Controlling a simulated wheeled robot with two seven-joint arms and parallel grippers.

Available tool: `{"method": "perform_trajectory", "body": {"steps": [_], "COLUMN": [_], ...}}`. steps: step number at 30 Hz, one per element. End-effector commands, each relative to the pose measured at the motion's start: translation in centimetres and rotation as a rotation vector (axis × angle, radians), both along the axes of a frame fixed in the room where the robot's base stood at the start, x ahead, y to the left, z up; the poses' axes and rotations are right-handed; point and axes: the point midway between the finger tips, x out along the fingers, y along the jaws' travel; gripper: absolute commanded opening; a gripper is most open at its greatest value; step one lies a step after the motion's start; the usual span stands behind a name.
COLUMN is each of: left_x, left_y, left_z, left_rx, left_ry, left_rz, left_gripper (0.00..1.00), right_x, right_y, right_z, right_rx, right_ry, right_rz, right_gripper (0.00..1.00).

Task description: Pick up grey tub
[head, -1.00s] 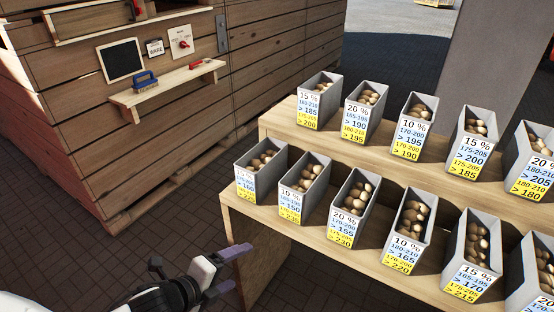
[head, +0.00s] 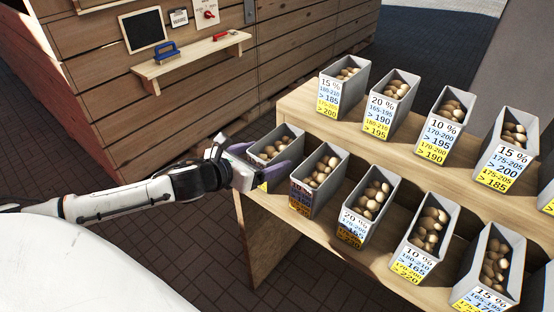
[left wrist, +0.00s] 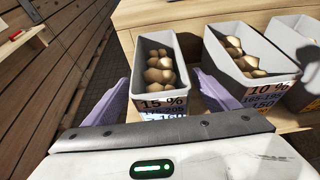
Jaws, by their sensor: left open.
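Several grey tubs of potatoes stand in two rows on a stepped wooden stand. The leftmost lower tub (head: 293,132) is at my left gripper (head: 272,172), whose arm crosses from the left. In the left wrist view this tub (left wrist: 184,50), labelled 15 %, stands between the purple fingers of the open gripper (left wrist: 163,102). The left finger is beside its left wall and the right finger is in the gap before the neighbouring 10 % tub (left wrist: 288,30). I cannot tell whether the fingers touch it. In the head view the gripper hides most of its label. My right gripper is not in view.
The 10 % tub also shows in the head view (head: 333,158), close on the right. The upper row, with its first tub (head: 330,95), stands behind on a higher step. A wooden crate wall (head: 95,90) with a small shelf (head: 190,60) rises at the left. Paved floor lies between.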

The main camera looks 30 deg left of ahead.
Motion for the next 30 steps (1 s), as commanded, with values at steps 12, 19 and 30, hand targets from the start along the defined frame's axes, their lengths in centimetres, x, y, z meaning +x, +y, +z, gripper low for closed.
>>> {"method": "perform_trajectory", "body": {"steps": [12, 19, 30], "left_x": [4.0, 5.0, 4.9], "left_y": [-0.4, -0.5, -0.5], "left_z": [-1.9, -2.5, -2.5], "left_rx": [-0.004, -0.001, -0.001], "left_ry": [-0.001, 0.001, 0.002], "left_rz": [0.003, 0.0, 0.0], "left_gripper": [0.8, 0.8, 0.42], "right_x": [0.0, 0.0, 0.1], "right_y": [0.0, 0.0, 0.0], "right_z": [0.2, 0.3, 0.3], "right_rx": [0.0, 0.0, 0.001], "right_ry": [0.0, -0.001, -0.003], "right_rz": [0.001, 0.001, 0.001], "right_gripper": [0.31, 0.31, 0.31]}}
